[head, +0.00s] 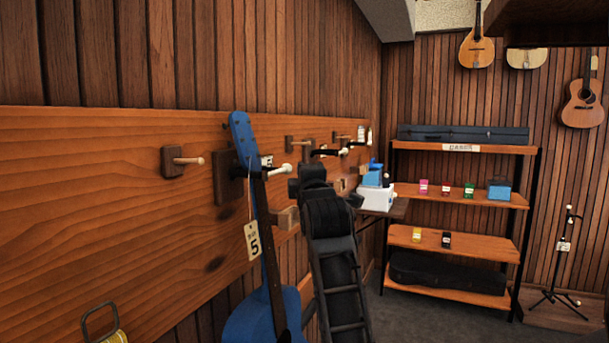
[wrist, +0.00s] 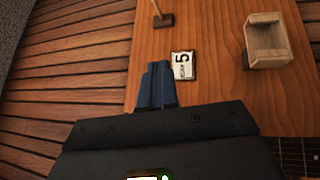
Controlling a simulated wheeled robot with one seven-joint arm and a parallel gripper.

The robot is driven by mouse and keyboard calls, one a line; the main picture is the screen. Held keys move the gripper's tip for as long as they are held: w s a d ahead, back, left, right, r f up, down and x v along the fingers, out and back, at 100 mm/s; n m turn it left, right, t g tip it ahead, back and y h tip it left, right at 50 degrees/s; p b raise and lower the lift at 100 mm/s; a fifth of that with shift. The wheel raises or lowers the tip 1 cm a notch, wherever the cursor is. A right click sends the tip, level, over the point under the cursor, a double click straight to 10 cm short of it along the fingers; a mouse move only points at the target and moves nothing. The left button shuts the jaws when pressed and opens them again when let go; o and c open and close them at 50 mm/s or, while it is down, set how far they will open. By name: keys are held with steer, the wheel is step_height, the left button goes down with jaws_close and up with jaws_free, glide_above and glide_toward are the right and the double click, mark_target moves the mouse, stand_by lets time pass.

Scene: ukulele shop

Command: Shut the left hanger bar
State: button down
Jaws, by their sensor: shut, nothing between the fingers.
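A blue ukulele (head: 242,135) hangs by its head from the left hanger on the wooden wall board, with a "5" tag (head: 252,242) dangling from it. The left hanger bar (head: 278,170) is dark with a pale tip and sticks out beside the ukulele's head; I cannot tell how far it is swung. My gripper (wrist: 157,85) is shut and empty in the wrist view, close over the board beside a "5" label (wrist: 183,65). In the head view my arm stands right of the ukulele and its fingertips are hard to make out. The left bar is not clear in the wrist view.
A second hanger bar (head: 326,152) is farther along the board (head: 110,210). A bare wooden peg (head: 187,160) is left of the ukulele. A small wooden holder (wrist: 270,45) shows in the wrist view. Shelves (head: 455,240) with cases and small boxes stand at the back.

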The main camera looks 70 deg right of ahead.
steer(key=b+v, duration=0.2)
steer(key=v, duration=0.5)
steer(key=shift+s+a, duration=0.2)
steer(key=shift+a, duration=0.15)
steer(key=shift+f, duration=0.1)
steer(key=a+f+t+y, duration=0.5)
steer(key=a+f+y, duration=0.4)
steer(key=a+f, duration=1.25)
steer(key=s+a+f+m+y, duration=0.3)
steer(key=s+a, duration=0.5)
steer(key=s, duration=0.3)
steer(key=s+a+f+m+g+y, duration=0.1)
steer(key=s+a+f+m+y, duration=0.2)
steer(key=s+a, duration=0.5)
steer(key=s+f+y, duration=0.1)
steer(key=s+y, duration=0.1)
steer(key=s, duration=0.1)
steer(key=shift+s+a+f, duration=0.3)
steer(key=shift+a+f, duration=0.05)
steer(key=shift+f, duration=0.05)
